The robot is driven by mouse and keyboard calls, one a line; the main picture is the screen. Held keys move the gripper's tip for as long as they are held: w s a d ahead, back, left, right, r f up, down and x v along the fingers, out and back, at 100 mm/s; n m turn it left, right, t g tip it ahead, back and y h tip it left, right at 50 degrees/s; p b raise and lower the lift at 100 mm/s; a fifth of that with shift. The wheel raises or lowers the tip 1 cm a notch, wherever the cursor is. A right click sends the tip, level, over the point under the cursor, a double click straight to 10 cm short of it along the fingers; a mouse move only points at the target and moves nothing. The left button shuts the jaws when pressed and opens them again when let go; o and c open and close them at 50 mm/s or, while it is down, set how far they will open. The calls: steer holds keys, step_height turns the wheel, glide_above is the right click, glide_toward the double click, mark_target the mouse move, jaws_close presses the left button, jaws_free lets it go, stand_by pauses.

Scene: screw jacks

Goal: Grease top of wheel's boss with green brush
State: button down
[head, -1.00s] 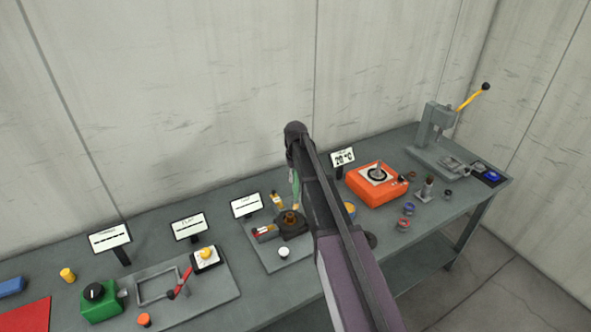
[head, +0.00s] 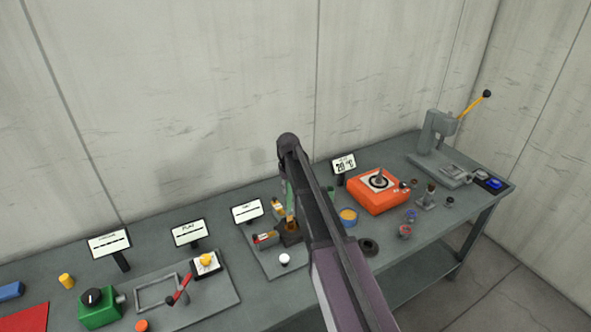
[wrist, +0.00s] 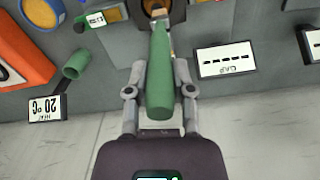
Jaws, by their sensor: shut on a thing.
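My gripper (wrist: 160,82) is shut on the green brush (wrist: 160,70) by its handle. The brush also shows in the head view (head: 290,198), roughly upright, partly behind my arm. Its bristle end points at the brown wheel boss (wrist: 176,14) at the top edge of the wrist view. The boss sits in a dark fixture (head: 290,239) on a grey plate in the head view. The bristle tip is at or just over the boss; I cannot tell whether it touches.
A blue tin with yellow contents (head: 348,217) and an orange heater (head: 377,191) stand right of my arm. An empty green tube (wrist: 77,63) is beside the heater. A display sign (head: 247,211) stands behind the fixture, and a white knob (head: 284,259) is in front.

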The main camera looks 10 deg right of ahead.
steer(key=shift+s+d, duration=0.2)
steer(key=shift+d, duration=0.25)
step_height(320, 180, up, 8)
steer(key=d+p, duration=0.2)
steer(key=p, duration=0.5)
steer(key=shift+w+d+f, duration=0.15)
steer(key=shift+w+f, duration=0.05)
steer(key=shift+w, duration=0.1)
stand_by(0.9)
steer(key=shift+f, duration=0.25)
